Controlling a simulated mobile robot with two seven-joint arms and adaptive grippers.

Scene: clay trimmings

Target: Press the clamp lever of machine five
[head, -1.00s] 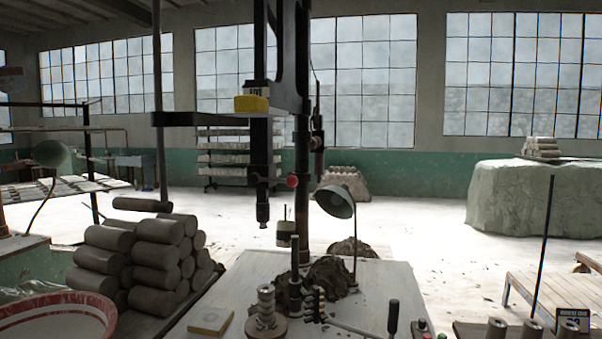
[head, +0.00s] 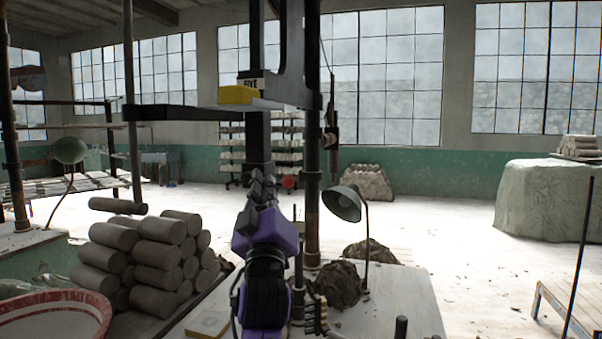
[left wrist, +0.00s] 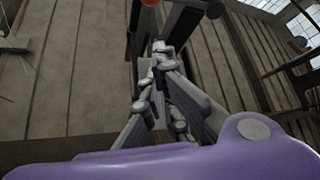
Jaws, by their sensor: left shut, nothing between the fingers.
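Machine five (head: 257,120) is a tall dark machine with a "FIVE" label (head: 251,84) above a yellow block (head: 238,95). A red knob (head: 288,181) sits beside its post; it also shows at the top of the left wrist view (left wrist: 150,2). A black-handled lever (head: 401,327) stands on the bench at the lower edge. I cannot tell which is the clamp lever. My left gripper (head: 262,178), purple and grey, is raised before the machine's post, just left of the red knob. In the left wrist view its fingers (left wrist: 161,48) are together and empty. My right gripper is out of view.
The white bench (head: 395,290) carries dark clay (head: 338,283) and a green lamp (head: 343,203). Clay cylinders (head: 155,255) are stacked at left, behind a red-rimmed bowl (head: 95,303). Open floor lies right of the bench.

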